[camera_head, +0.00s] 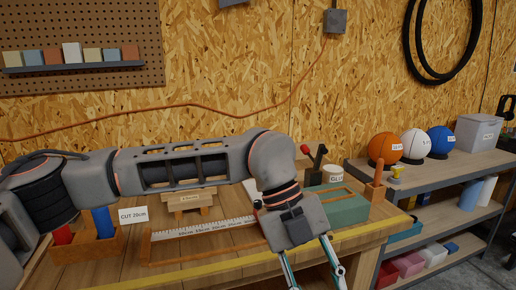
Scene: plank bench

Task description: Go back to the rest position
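My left arm comes in from the left and reaches across above the plank bench (120,275). My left gripper (313,272) hangs down past the bench's front edge. Its two fingers are well apart, with nothing visible between them, and their tips run out of the bottom of the picture. My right gripper is not in view.
On the bench are a wooden holder (87,248) with red and blue cylinders, a "CUT 20cm" card (133,215), a ruler (205,227) and a green box (345,208). At the right, a shelf unit (440,173) holds orange, white and blue balls and a grey bin (480,133).

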